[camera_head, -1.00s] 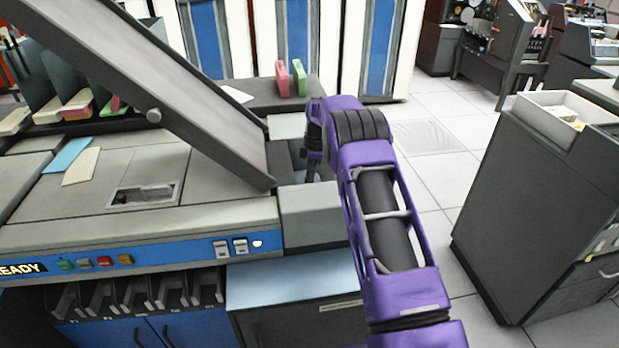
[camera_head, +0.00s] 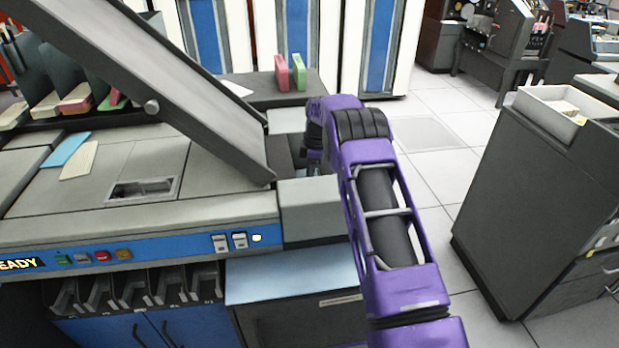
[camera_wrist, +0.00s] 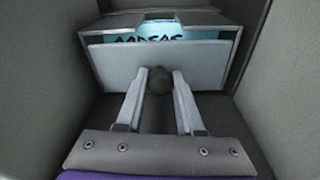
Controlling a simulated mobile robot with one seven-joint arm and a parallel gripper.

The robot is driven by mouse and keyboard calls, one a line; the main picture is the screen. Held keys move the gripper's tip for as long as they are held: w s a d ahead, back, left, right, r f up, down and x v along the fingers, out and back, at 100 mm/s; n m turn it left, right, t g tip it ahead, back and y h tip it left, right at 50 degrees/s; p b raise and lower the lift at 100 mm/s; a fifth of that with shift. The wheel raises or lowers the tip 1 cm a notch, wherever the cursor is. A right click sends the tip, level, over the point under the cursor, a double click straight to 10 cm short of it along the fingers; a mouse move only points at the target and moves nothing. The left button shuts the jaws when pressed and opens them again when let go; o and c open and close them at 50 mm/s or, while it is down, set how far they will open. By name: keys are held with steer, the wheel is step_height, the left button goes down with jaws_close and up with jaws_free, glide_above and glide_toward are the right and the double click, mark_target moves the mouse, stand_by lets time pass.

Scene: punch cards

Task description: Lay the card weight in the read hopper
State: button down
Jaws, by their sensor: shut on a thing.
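In the wrist view my gripper (camera_wrist: 158,84) is shut on the dark round knob (camera_wrist: 159,78) of a pale grey plate, which looks like the card weight (camera_wrist: 108,66). The plate stands upright, facing the camera, between grey walls that look like the read hopper (camera_wrist: 52,75). Blue cards (camera_wrist: 165,28) with black lettering show just behind its top edge. Whether the plate touches them or the floor, I cannot tell. In the head view my wrist reaches down beside the hopper area (camera_head: 296,150); fingers and plate are hidden there.
A long grey sloping chute (camera_head: 160,85) crosses the machine top left of my arm. A grey box-shaped housing (camera_head: 312,208) is in front. Pink (camera_head: 281,72) and green (camera_head: 298,72) blocks stand behind. A dark cabinet (camera_head: 545,200) is at right, with open floor between.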

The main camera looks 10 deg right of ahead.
steer(key=shift+f+b, duration=1.15)
steer(key=shift+f, duration=0.65)
steer(key=shift+c, duration=2.3)
jaws_free()
step_height(320, 180, up, 17)
steer(key=d+p, duration=0.2)
steer(key=shift+s+r, duration=0.15)
